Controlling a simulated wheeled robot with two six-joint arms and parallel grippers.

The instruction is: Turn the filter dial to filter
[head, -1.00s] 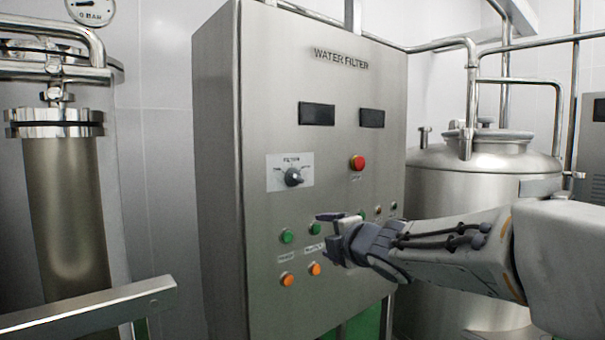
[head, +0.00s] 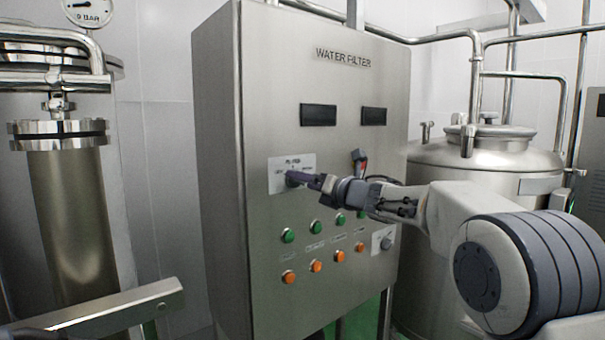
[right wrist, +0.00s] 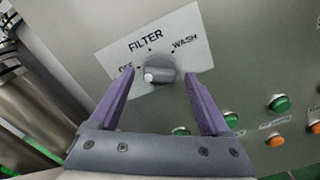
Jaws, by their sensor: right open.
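The filter dial (right wrist: 161,69) is a grey knob on a white plate (right wrist: 197,58) marked OFF, FILTER and WASH. A white dot on the knob's left end faces the OFF side. My right gripper (right wrist: 159,75) is open, with one purple finger on each side of the dial in the right wrist view. Whether the fingers touch the knob I cannot tell. In the head view the right gripper (head: 308,181) is at the dial's plate (head: 307,162) and hides most of the knob.
The steel WATER FILTER cabinet (head: 290,75) has two dark displays. Green buttons (head: 288,236) and orange buttons (head: 289,277) sit below the dial. A red button (head: 363,166) is partly covered by my arm. Another knob (head: 386,243) is at lower right. A steel tank (head: 485,158) stands behind.

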